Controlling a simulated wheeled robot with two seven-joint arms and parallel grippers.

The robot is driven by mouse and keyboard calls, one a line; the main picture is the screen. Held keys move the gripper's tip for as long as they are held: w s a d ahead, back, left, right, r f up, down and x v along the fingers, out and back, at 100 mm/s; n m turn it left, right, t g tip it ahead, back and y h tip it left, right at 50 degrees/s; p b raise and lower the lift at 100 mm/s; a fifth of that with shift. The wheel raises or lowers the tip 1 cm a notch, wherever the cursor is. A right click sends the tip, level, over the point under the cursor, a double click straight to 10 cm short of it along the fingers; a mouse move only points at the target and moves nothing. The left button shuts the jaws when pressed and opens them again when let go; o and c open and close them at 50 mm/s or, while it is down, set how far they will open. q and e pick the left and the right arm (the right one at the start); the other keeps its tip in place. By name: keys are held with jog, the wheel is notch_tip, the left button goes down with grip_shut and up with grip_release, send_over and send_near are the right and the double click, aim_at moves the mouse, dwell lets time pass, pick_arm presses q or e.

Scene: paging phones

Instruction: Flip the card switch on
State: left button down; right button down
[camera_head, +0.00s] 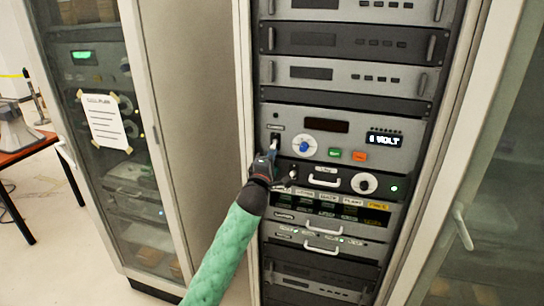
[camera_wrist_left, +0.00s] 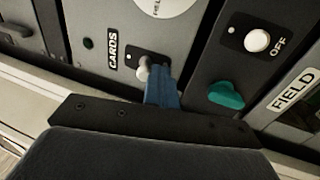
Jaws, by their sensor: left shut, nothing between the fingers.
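The card switch (camera_wrist_left: 143,70) is a small light-coloured toggle on a grey panel, beside a black "CARDS" label (camera_wrist_left: 112,50) in the left wrist view. In the head view the left gripper (camera_head: 273,150) reaches the panel's lower left. My right gripper is in neither view.
A panel with a handle (camera_head: 324,182) and round dial sits just below.

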pick_arm(q)
jog(key=shift+s+r, duration=0.1)
jog(key=shift+r, duration=0.25)
jog(key=shift+f, duration=0.15)
jog(key=shift+f+b, duration=0.3)
jog(key=shift+f, duration=0.2)
jog(key=s+a+p, duration=0.2)
jog(key=s, duration=0.5)
jog(key=shift+s+a, duration=0.25)
jog(key=shift+s, duration=0.05)
